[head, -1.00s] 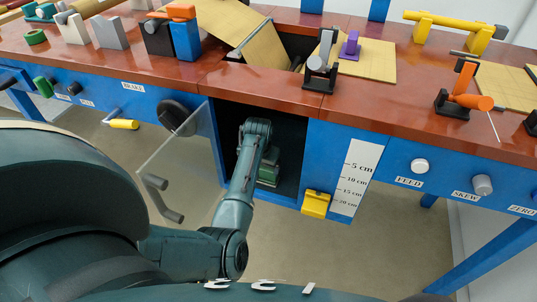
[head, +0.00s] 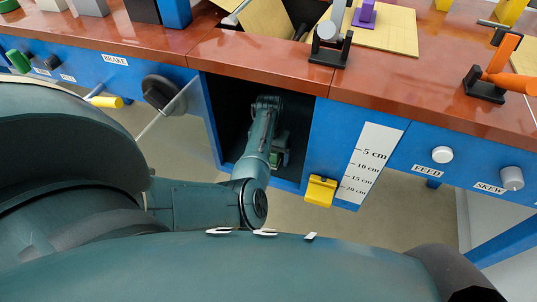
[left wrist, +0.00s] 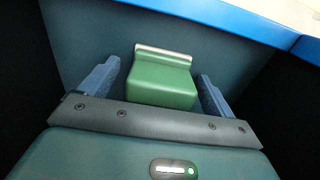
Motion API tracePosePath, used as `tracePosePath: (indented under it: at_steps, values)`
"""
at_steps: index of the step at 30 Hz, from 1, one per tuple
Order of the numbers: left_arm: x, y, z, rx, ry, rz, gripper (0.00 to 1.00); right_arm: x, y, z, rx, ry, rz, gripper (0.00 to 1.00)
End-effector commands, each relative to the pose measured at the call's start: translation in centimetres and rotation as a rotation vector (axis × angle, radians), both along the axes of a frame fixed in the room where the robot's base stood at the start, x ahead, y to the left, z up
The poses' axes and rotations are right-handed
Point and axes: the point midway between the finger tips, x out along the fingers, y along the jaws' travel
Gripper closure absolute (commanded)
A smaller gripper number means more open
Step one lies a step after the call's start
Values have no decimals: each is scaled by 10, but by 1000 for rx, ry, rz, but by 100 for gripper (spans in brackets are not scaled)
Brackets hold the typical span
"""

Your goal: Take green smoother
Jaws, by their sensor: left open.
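The green smoother (left wrist: 160,82) is a green block with a pale strip along its far edge. It lies on the floor of the dark compartment in the left wrist view. My left gripper (left wrist: 158,82) is open, with one blue finger on either side of the smoother. A gap shows between each finger and the block, and the gripper is not closed on it. In the head view my left arm reaches into the compartment, and a bit of green (head: 274,160) shows beside the wrist. My right gripper is not in view.
The compartment (head: 310,125) is set in the blue bench front under the red-brown top (head: 245,60), with walls close on both sides. A clear door (head: 192,120) stands open at left. A yellow latch (head: 320,190) sits at lower right.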

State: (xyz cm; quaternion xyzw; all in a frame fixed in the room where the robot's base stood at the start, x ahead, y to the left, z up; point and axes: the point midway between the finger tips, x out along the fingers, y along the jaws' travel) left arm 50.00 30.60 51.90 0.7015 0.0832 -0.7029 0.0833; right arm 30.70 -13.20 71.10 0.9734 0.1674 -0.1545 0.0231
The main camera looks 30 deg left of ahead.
Motion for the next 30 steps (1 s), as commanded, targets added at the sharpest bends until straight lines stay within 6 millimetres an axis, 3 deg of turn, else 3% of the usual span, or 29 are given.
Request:
tracePosePath:
  at_steps: [9,27,30]
  values:
    - [0,0,-4,0,-1,1,13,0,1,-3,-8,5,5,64]
    - [0,0,-5,0,-1,1,62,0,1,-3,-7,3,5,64]
    - [0,0,-4,0,-2,1,62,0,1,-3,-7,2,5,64]
